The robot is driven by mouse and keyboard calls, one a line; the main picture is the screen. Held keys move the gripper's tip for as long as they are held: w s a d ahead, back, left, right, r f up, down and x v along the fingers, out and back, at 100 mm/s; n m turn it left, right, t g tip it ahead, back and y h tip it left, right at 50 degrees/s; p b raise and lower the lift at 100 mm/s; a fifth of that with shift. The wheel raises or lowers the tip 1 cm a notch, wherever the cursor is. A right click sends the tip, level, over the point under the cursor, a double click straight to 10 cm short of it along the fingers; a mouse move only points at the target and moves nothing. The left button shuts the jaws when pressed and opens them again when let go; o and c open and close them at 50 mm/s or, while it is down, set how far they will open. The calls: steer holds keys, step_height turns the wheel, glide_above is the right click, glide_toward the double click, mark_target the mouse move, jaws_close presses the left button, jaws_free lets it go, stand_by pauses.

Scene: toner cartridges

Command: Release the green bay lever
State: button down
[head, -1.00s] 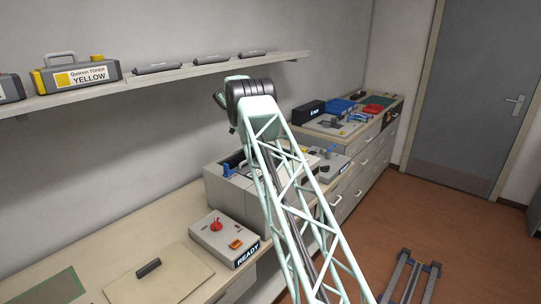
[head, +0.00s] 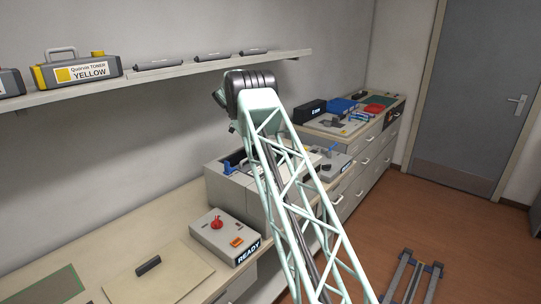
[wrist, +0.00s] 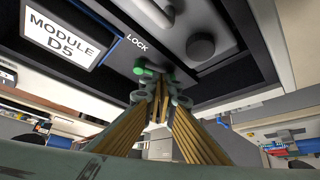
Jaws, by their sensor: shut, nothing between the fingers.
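The green lever (wrist: 145,70) shows in the wrist view, beside the word LOCK on a dark panel. The panel also carries a white label (wrist: 66,32) reading MODULE D5 and a blue line. My gripper (wrist: 160,92) has its fingertips together, empty, just below and to the right of the lever's green end. The tips overlap the lever's edge in the picture, and I cannot tell whether they touch it. In the head view my arm hides the gripper and the lever.
A grey printer-like unit (head: 228,200) stands on the bench behind my arm. A box with a red knob (head: 217,224) and a READY display is in front of it. A toner case (head: 78,71) stands on the wall shelf. The floor at right holds a rail frame (head: 415,275).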

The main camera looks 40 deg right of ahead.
steer(key=shift+r, duration=0.1)
steer(key=shift+v, duration=0.75)
steer(key=w+a, duration=0.4)
steer(key=w+a+r, duration=0.1)
steer(key=w+a, duration=0.1)
steer(key=shift+a, duration=0.4)
steer(key=shift+w+a, duration=1.15)
steer(key=shift+a, duration=0.25)
steer(key=shift+a, duration=0.1)
steer(key=shift+s+r, duration=0.1)
